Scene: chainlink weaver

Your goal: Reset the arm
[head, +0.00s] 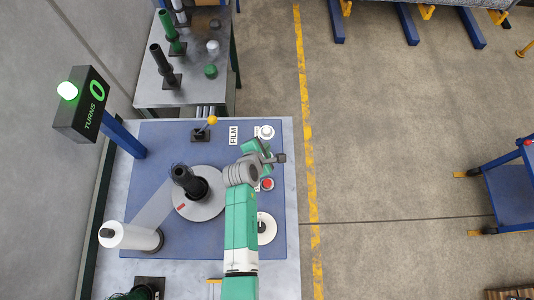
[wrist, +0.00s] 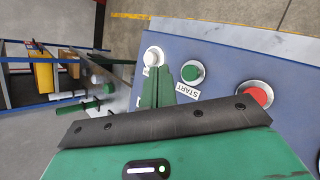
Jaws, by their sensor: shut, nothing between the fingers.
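My gripper (head: 272,158) is over the right side of the blue panel in the head view, at the end of my green arm. In the wrist view its two green fingers (wrist: 157,80) are together with nothing between them. Past the fingertips are a white button (wrist: 153,56), a green button (wrist: 192,72) with a START label, and a red button (wrist: 257,96). In the head view the white button (head: 266,132) and the red button (head: 267,184) show on either side of my gripper; the green one is hidden or unclear there.
Left of my arm are a grey turntable (head: 205,211) bearing a dark post, a white film roll (head: 128,236) and a yellow-knobbed lever (head: 212,120). A sign (head: 82,103) reads TURNS 0 with its green lamp lit. Open floor (head: 400,150) lies right.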

